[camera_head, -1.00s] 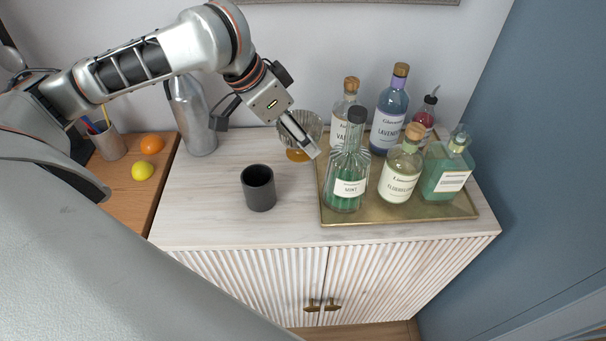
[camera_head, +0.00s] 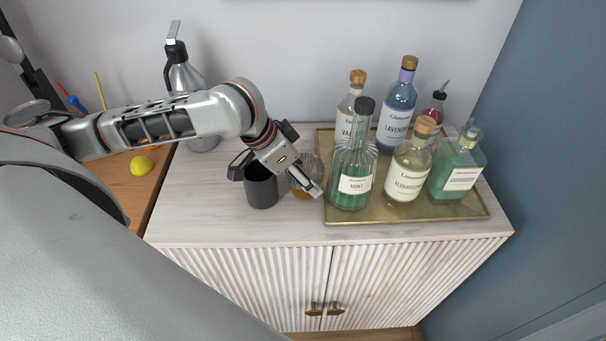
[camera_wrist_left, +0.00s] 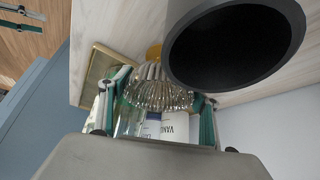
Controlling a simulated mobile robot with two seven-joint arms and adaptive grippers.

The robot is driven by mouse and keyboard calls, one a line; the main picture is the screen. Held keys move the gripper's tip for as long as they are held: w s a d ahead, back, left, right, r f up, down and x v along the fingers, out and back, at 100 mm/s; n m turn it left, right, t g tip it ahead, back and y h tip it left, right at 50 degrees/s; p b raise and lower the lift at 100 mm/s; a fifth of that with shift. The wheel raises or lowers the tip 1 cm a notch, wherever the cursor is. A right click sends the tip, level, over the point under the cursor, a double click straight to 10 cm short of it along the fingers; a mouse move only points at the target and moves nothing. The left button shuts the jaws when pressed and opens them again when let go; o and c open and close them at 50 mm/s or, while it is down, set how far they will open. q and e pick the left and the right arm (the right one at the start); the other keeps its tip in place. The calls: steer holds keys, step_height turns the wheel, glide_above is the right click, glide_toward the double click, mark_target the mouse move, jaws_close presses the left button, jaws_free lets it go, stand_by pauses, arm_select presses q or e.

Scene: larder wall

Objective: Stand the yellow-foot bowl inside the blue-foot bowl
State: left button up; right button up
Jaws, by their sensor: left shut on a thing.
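The yellow-foot bowl (camera_head: 301,173) is ribbed clear glass with an amber foot (camera_head: 302,195). It is partly hidden behind my left gripper (camera_head: 312,187), just right of the black cup. In the left wrist view the bowl (camera_wrist_left: 157,90) sits between the two fingers of my left gripper (camera_wrist_left: 162,108), its amber foot pointing away from the palm. The left gripper is shut on this bowl. I cannot tell whether its foot touches the cabinet top. The blue-foot bowl is not visible in either view. My right gripper is not in view.
A black cup (camera_head: 262,190) stands close left of the bowl and looms large in the left wrist view (camera_wrist_left: 235,45). A brass tray (camera_head: 420,211) with several bottles lies close on the right. The front strip of the cabinet top (camera_head: 215,228) is clear.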

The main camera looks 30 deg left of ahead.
arm_select(q)
steer(key=o, duration=1.2)
steer(key=shift+o, duration=0.2)
